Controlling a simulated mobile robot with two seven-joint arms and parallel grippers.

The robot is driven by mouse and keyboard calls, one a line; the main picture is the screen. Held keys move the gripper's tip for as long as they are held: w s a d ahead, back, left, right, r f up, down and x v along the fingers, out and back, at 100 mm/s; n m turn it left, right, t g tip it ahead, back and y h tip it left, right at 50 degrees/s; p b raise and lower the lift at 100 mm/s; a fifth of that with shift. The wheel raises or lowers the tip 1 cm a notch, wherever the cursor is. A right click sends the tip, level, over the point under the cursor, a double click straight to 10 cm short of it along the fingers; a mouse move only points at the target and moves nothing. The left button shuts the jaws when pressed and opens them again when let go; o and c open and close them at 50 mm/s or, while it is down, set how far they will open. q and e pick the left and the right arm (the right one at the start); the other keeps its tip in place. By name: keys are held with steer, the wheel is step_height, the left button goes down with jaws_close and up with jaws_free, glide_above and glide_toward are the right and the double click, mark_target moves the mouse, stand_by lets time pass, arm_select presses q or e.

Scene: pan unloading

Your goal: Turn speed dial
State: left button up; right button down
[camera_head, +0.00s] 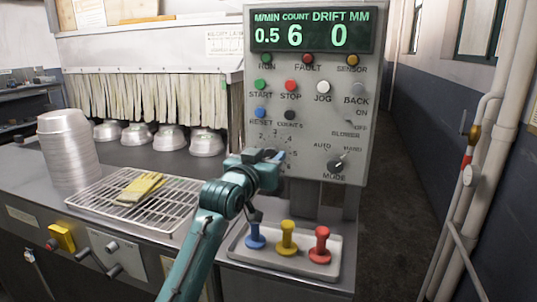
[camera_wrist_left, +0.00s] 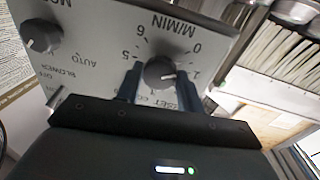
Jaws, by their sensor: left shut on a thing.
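The speed dial (camera_wrist_left: 158,74) is a dark round knob with a white pointer line. In the left wrist view, the panel appears upside down, and the pointer line faces the side marked 1, under the M/MIN label. My left gripper (camera_wrist_left: 161,84) is shut on the dial, one dark finger on each side of it. In the head view, my left gripper (camera_head: 272,157) is at the lower left of the grey control panel (camera_head: 330,130) and covers the dial. The green display (camera_head: 312,32) reads 0.5 M/MIN, count 6, drift 0.
The mode knob (camera_head: 336,167) is right of my left gripper. Blue, yellow and red handles (camera_head: 287,239) stand on a tray below. A wire rack (camera_head: 175,203) with yellow gloves and stacked pans (camera_head: 68,150) are at left. Pipes (camera_head: 490,140) run along the right wall.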

arm_select(q)
steer(key=shift+r+n+p, duration=0.2)
steer(key=shift+n+p, duration=0.3)
steer(key=shift+n, duration=0.3)
steer(key=shift+n+p, duration=0.35)
steer(key=shift+n, duration=0.15)
steer(key=shift+f+n, duration=0.1)
steer(key=shift+n, duration=0.3)
steer(key=shift+f, duration=0.15)
steer(key=o, duration=1)
steer(key=shift+c, duration=0.2)
arm_select(e)
steer(key=shift+s+d+r, duration=0.1)
steer(key=shift+d+r, duration=0.2)
steer(key=shift+r, duration=0.2)
